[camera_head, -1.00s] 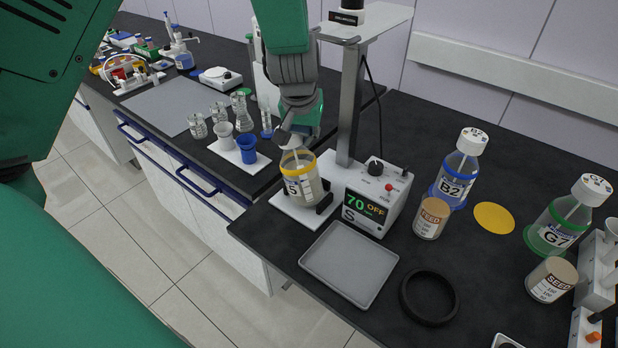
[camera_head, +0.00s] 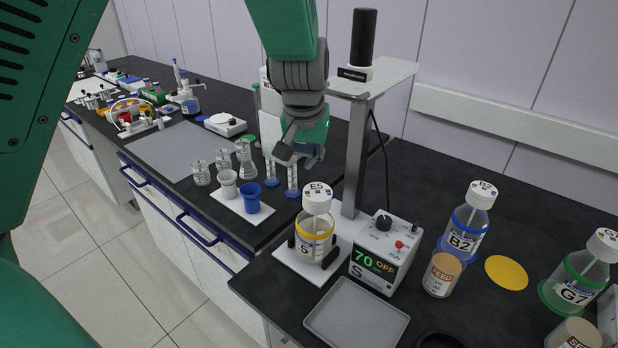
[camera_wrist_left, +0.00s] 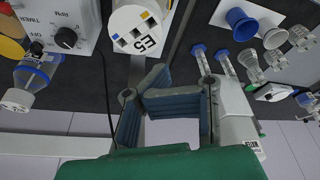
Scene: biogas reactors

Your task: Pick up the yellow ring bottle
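The yellow ring bottle (camera_head: 313,246), labelled E5, stands upright on the white plate of the stirrer, between dark holders. Its white cap (camera_head: 317,198) is on top and also shows in the left wrist view (camera_wrist_left: 138,32). My left gripper (camera_head: 299,153) is above and behind the bottle, apart from it and empty. Its blue-padded fingers (camera_wrist_left: 170,118) are spread in the left wrist view, with the cap beyond them. My right gripper is not in view.
The stirrer's control box (camera_head: 385,252) and a metal post (camera_head: 356,150) stand close to the bottle. A grey tray (camera_head: 357,318) lies in front. The blue-ring bottle (camera_head: 465,228), a seed jar (camera_head: 441,273), a yellow disc (camera_head: 506,272) and the green-ring bottle (camera_head: 577,282) are at the right.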

